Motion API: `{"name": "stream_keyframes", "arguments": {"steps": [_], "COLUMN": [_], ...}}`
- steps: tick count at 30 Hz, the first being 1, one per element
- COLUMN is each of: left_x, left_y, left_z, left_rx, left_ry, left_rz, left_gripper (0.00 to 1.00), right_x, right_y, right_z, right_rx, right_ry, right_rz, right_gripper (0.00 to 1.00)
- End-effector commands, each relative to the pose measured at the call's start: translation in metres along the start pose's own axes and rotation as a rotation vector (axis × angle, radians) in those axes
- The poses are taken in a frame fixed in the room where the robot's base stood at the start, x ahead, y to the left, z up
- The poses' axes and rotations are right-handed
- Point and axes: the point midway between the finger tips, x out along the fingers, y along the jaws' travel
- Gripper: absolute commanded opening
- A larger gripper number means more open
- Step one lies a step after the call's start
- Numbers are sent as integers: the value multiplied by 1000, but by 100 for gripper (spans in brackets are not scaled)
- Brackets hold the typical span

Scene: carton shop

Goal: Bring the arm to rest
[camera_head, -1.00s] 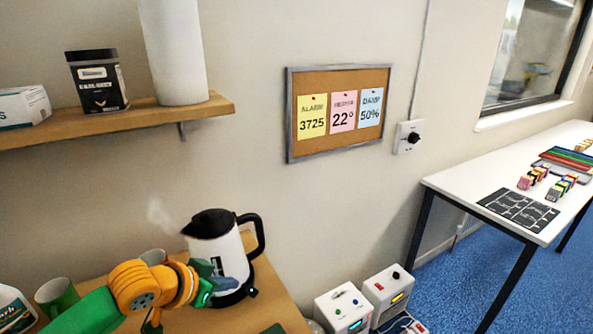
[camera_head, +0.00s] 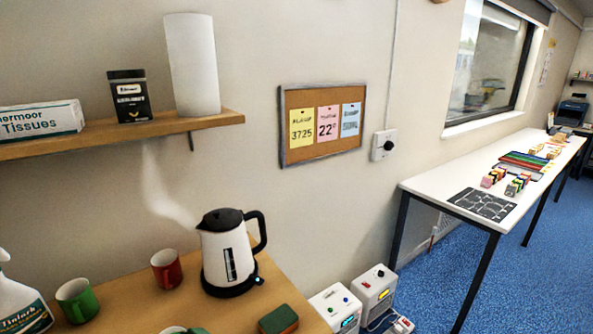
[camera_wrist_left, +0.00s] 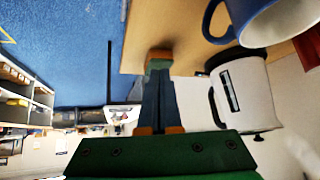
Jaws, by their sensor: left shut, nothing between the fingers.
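My left gripper (camera_wrist_left: 158,78) shows in the left wrist view, its dark fingers together and empty. Its tips overlap the view of a green-and-brown sponge (camera_wrist_left: 158,53) on the table; I cannot tell the gap between them. In the head view the sponge (camera_head: 279,320) lies at the bottom, and no part of my left gripper is clearly visible. A white kettle (camera_head: 222,248) with black lid and handle stands on the table, steaming. The kettle also shows in the wrist view (camera_wrist_left: 250,95), which looks upside down. My right gripper is in neither view.
The wooden table (camera_head: 140,295) also holds a green mug (camera_head: 76,301), a red mug (camera_head: 166,268) and a spray bottle (camera_head: 20,305). A blue mug (camera_wrist_left: 215,22) is close in the wrist view. A shelf (camera_head: 120,133) hangs above. A white table (camera_head: 440,186) stands right.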

Motion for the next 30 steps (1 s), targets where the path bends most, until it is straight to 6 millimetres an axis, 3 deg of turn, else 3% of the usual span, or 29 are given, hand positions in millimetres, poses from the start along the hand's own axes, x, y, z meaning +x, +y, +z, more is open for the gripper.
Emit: {"name": "stream_keyframes", "arguments": {"steps": [6,11,17,23,30], "left_x": [11,10,-6,-42,25], "left_y": [42,63,77,84,86], "left_z": [42,80,141,214,268], "left_rx": [-20,-79,-202,-345,-339], "left_ry": [-46,-101,-226,-424,-476], "left_rz": [25,5,-66,-178,-165], "left_gripper": [0,0,0,0,0], "right_x": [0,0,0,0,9], "right_y": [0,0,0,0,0], "right_z": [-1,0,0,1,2], "right_rx": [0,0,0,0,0], "right_ry": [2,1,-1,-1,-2], "right_rz": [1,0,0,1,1], "right_gripper": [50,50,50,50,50]}}
